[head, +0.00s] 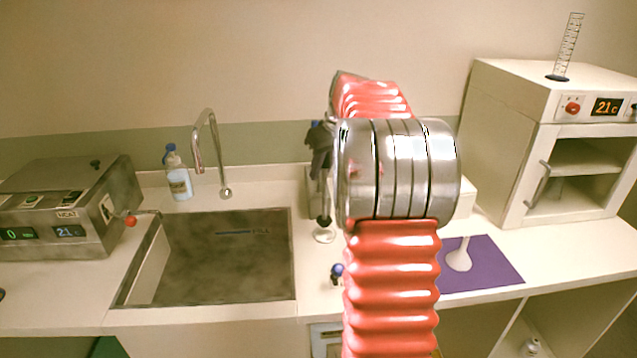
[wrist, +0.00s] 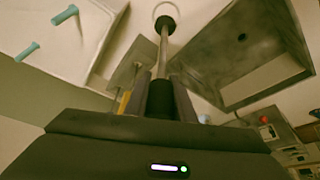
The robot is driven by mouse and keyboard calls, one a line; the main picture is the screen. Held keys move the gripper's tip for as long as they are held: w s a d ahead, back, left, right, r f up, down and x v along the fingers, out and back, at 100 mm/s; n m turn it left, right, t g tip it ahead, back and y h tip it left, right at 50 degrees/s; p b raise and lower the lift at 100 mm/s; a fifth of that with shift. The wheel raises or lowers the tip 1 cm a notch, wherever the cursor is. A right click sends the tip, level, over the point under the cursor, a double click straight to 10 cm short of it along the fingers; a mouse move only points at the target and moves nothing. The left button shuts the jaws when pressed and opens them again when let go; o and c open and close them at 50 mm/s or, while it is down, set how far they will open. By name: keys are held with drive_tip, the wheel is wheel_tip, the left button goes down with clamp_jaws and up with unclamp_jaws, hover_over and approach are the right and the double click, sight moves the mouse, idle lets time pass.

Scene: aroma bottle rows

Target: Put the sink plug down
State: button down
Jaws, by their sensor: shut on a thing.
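My gripper (head: 320,150) is shut on the sink plug, a metal rod with a black lower end (head: 323,221). The rod hangs about upright over the counter, just right of the sink (head: 215,255). In the wrist view the plug (wrist: 164,45) stands out from between the fingers, its black end away from the gripper. A small white round dish (head: 324,236) lies below that end in the head view. It shows as a pale ring (wrist: 158,8) in the wrist view. I cannot tell whether plug and dish touch. The fingers hide the rod's upper part.
A curved tap (head: 198,150) and a blue-capped bottle (head: 178,178) stand behind the sink. A heater box (head: 70,215) is at the left. A purple mat (head: 500,270) with a white object (head: 460,257) and a cabinet (head: 550,130) are at the right. A small blue-topped item (head: 337,270) sits in front.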

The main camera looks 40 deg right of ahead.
sight(328, 161)
drive_tip(key=shift+f, duration=1.95)
drive_tip(key=c, duration=1.5)
unclamp_jaws()
drive_tip(key=v, duration=1.2)
